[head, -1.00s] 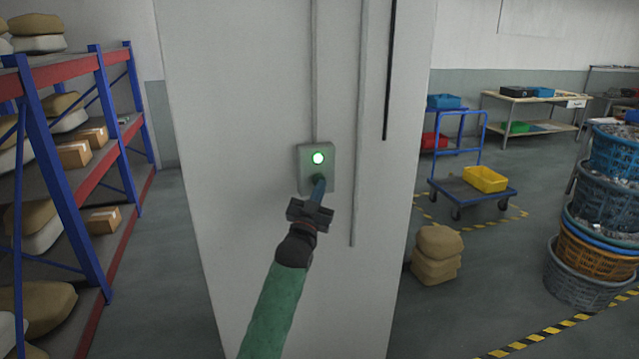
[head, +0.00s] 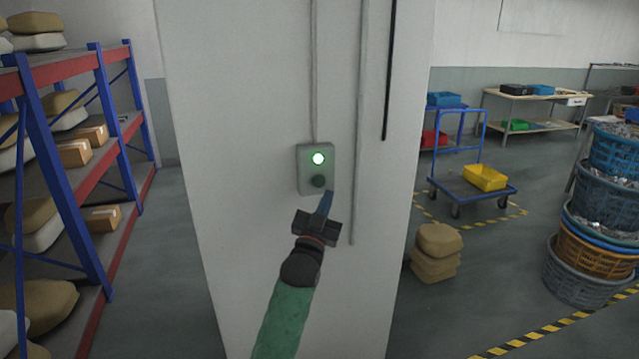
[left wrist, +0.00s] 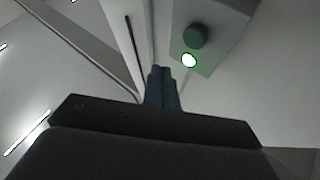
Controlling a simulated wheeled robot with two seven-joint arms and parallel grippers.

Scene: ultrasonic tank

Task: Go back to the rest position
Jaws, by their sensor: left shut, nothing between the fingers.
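My left gripper (head: 328,198) is in front of the white pillar, just below and right of a grey control box (head: 305,171). Its blue fingers are shut with nothing between them, and they appear apart from the box. The box has a lit green lamp (head: 318,159) above a dark green button (head: 318,181). In the left wrist view the shut fingers (left wrist: 162,72) point past the box (left wrist: 226,30), with its button (left wrist: 195,36) and glowing lamp (left wrist: 189,60) to their right. My right gripper is not in view.
The pillar (head: 250,100) fills the middle. A blue and red shelf rack (head: 75,190) stands at left. At right are sacks (head: 436,255), a trolley (head: 470,190) with a yellow bin, and stacked baskets (head: 578,275). Floor between these is clear.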

